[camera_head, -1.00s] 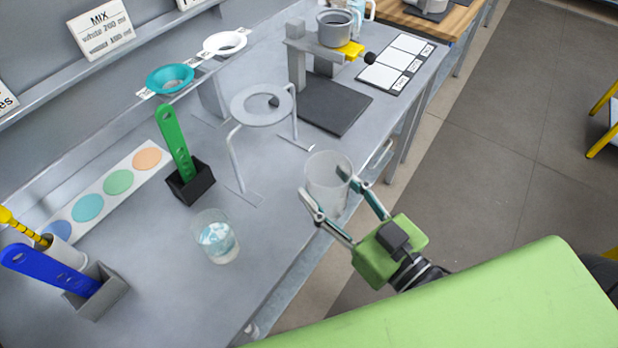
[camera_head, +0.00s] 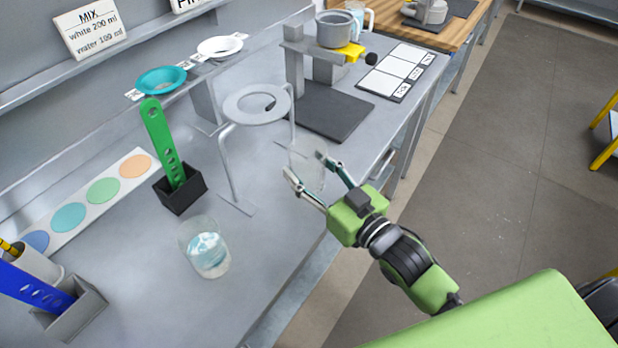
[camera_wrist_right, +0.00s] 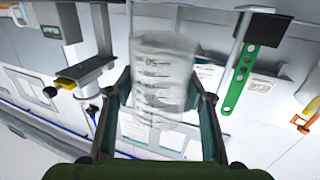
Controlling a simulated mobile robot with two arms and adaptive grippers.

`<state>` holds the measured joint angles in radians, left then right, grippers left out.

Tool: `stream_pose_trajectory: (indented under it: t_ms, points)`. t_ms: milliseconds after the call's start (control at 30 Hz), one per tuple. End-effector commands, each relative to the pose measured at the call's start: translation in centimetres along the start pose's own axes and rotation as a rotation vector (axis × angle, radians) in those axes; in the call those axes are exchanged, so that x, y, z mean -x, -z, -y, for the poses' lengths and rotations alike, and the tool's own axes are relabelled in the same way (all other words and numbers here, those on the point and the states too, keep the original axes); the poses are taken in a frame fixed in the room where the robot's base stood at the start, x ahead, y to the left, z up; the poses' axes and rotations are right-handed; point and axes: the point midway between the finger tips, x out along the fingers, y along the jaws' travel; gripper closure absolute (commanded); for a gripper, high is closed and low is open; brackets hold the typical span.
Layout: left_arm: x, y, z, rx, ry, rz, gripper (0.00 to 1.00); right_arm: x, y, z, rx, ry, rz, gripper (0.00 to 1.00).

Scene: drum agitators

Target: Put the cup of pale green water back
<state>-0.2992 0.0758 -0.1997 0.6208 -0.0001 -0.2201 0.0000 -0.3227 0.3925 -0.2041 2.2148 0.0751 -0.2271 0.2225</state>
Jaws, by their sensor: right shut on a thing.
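A clear cup (camera_head: 307,167) is between the fingers of my right gripper (camera_head: 307,172), beside the ring stand near the bench's front edge. In the right wrist view the cup (camera_wrist_right: 160,80) shows dark graduation marks and sits between both fingers (camera_wrist_right: 160,95), which are shut on it. I cannot make out a pale green colour in it. Another clear cup (camera_head: 207,250) with pale blue-white contents stands on the bench, left of the gripper. My left gripper is not in view.
The ring stand (camera_head: 257,104) is just behind the held cup. A green slotted tool (camera_head: 160,135) stands in a black holder (camera_head: 180,190). A strip with coloured discs (camera_head: 85,205) lies at the left. A dark plate (camera_head: 335,112) lies behind. Bench between the standing cup and stand is clear.

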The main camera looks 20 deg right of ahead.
Motion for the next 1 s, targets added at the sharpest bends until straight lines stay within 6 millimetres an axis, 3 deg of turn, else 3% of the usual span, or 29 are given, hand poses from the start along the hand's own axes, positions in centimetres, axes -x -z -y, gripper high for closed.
stream_pose_trajectory:
  t_ms: [300, 733, 767, 800, 1000]
  points:
    - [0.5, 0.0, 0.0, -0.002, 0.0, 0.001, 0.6, -0.5, -3.4, -0.2, 0.001, -0.001, 0.001, 0.74]
    - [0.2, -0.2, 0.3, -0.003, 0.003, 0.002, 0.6, -0.5, -4.2, -0.2, 0.001, 0.0, -0.001, 0.74]
    - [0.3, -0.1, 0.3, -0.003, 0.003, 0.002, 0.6, -0.5, -4.1, -0.2, 0.001, 0.0, -0.001, 0.44]
    - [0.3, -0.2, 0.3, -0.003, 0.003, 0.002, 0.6, -0.5, -4.0, -0.2, 0.001, 0.0, -0.001, 0.34]
    - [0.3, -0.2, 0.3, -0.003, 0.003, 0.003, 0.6, -0.5, -4.0, -0.2, 0.001, 0.0, -0.001, 0.34]
